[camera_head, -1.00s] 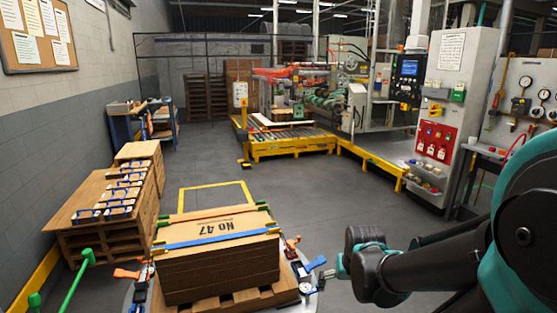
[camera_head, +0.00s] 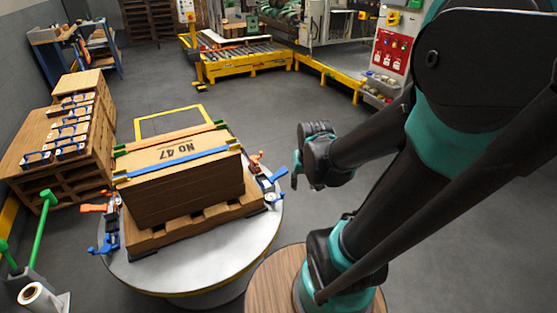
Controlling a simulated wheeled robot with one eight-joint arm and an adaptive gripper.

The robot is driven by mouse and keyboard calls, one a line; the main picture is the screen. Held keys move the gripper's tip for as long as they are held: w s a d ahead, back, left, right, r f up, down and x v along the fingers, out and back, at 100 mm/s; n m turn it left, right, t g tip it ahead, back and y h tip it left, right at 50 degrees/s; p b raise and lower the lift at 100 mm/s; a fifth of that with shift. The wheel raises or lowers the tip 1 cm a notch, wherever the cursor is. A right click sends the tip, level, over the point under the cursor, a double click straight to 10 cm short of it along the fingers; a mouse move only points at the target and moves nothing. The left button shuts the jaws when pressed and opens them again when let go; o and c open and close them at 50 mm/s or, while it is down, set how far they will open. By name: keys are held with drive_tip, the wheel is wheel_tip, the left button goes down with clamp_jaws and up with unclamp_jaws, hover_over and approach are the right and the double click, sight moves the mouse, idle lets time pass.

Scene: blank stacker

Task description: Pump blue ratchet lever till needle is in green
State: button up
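A stack of brown boards marked No 47 (camera_head: 190,190) sits on a wooden pallet on a round grey table (camera_head: 215,252). A blue ratchet lever (camera_head: 272,178) stands at the right end of the stack. Another blue ratchet part (camera_head: 104,246) is at the left end. Small dial-like parts sit beside the ratchets, but no needle or green zone can be read. My gripper (camera_head: 296,169) is just right of the right blue lever, apparently apart from it; its finger opening is hidden by the viewing angle.
Orange handles (camera_head: 94,208) are at the left of the stack, with another at its right back. Green posts (camera_head: 43,225) and a white roll (camera_head: 36,297) stand at lower left. Open floor lies behind the table.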

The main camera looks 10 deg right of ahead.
drive_tip(key=w+m, duration=0.1)
drive_tip(key=w, duration=0.2)
drive_tip(key=w+m, duration=0.1)
drive_tip(key=w, duration=0.2)
drive_tip(key=w+r, duration=0.1)
drive_tip(key=w, duration=0.2)
drive_tip(key=shift+w+r+m+g+h, duration=0.1)
drive_tip(key=shift+w+m+g+h, duration=0.05)
drive_tip(key=shift+m+g+h, duration=0.2)
clamp_jaws()
drive_tip(key=w+a+f+m+g+h, duration=0.1)
drive_tip(key=w+f+m, duration=0.4)
drive_tip(key=w, duration=0.9)
drive_tip(key=w+a+f+m+h, duration=0.2)
drive_tip(key=w+a+f+m, duration=0.2)
drive_tip(key=w+f, duration=0.4)
drive_tip(key=w+m, duration=0.1)
drive_tip(key=w, duration=0.5)
drive_tip(key=shift+a+f+g, duration=0.15)
drive_tip(key=shift+f+g, duration=0.15)
drive_tip(key=shift+g, duration=0.05)
drive_tip(key=shift+h, duration=0.25)
